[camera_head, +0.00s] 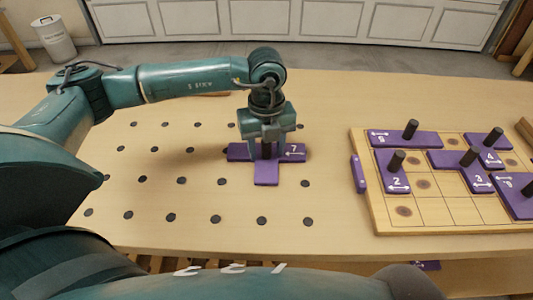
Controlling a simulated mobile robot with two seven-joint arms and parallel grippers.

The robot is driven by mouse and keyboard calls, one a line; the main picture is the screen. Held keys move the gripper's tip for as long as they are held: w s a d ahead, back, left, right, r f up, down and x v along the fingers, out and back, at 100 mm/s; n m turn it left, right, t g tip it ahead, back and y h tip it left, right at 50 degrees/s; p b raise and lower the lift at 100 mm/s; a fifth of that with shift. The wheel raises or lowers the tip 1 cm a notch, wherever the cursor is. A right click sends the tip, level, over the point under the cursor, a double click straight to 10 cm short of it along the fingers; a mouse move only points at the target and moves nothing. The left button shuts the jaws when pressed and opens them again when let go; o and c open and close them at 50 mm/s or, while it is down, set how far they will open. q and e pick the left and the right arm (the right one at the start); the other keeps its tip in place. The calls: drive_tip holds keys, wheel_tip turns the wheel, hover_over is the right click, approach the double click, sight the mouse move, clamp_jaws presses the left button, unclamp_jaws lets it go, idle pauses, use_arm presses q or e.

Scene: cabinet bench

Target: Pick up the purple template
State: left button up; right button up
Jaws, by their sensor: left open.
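A purple T-shaped template (266,173) marked with a 7 lies flat on the table's field of dark holes. A dark upright peg or handle shows at its middle, partly hidden by my gripper. My left gripper (266,145) points straight down over this template, with its open fingers around or close beside the dark peg. Whether the fingers touch it cannot be told. Other purple templates, marked 2 (394,181), 3 (478,182) and 4 (491,160), sit in the wooden tray at the right. My right gripper is not in view.
The wooden tray (382,222) has a grid of cells, some bare, and templates with black upright handles. A small purple piece (359,174) stands at its left edge. The table (330,101) is clear behind the gripper. A white bin (54,37) stands far back left.

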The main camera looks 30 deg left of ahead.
use_arm(q)
clamp_jaws()
idle(0.5)
